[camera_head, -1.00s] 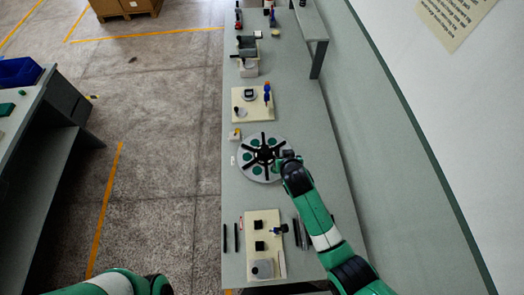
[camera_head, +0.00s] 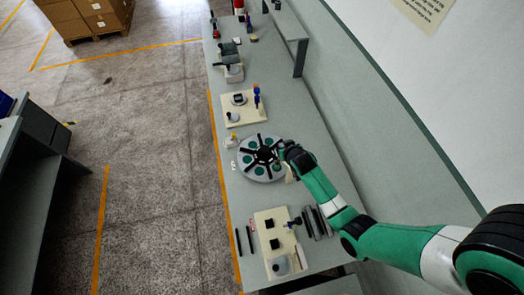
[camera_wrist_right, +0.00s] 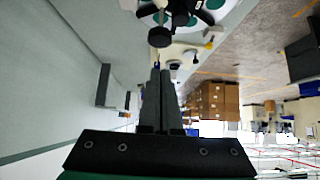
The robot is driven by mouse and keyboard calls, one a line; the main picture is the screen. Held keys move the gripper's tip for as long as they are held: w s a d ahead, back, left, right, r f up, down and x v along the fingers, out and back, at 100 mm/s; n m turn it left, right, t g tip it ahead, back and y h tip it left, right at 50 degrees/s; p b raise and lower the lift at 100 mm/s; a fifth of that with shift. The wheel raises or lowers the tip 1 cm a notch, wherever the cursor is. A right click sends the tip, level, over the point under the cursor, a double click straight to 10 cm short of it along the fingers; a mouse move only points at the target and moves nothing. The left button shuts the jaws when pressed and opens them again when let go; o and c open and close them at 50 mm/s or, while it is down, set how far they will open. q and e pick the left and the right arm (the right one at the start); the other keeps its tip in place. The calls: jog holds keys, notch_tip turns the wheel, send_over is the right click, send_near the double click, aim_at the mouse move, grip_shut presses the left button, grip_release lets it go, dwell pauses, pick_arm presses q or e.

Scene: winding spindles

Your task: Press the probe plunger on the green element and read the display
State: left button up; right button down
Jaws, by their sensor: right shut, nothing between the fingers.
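A round grey plate (camera_head: 245,172) on the long bench carries several green elements (camera_head: 248,157) between black radial arms around a dark hub (camera_head: 263,155). My right gripper (camera_head: 283,151) is at the plate's right edge; its fingers are hard to make out there. In the right wrist view its fingers (camera_wrist_right: 158,88) are shut and empty, below a dark round knob (camera_wrist_right: 159,37) near the plate. I cannot tell whether they touch it, or whether it is the plunger. A small dark-faced device (camera_head: 239,99), possibly the display, sits on a beige board. No reading is legible. My left gripper is not in view.
The beige board (camera_head: 236,120) also holds a blue and yellow upright piece (camera_head: 257,95). A nearer beige board (camera_head: 263,228) holds black blocks and a grey round part, with dark rods beside it. A wall runs along the right side.

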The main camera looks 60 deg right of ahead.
jog(key=shift+b+x, duration=0.6)
jog(key=shift+x, duration=0.65)
jog(key=shift+s+a+f+b, duration=0.1)
jog(key=shift+s+f+b, duration=0.05)
jog(key=shift+f+b, duration=0.4)
jog(key=shift+s+f+b, duration=0.2)
jog(key=shift+f+b, duration=0.15)
jog(key=shift+f, duration=0.35)
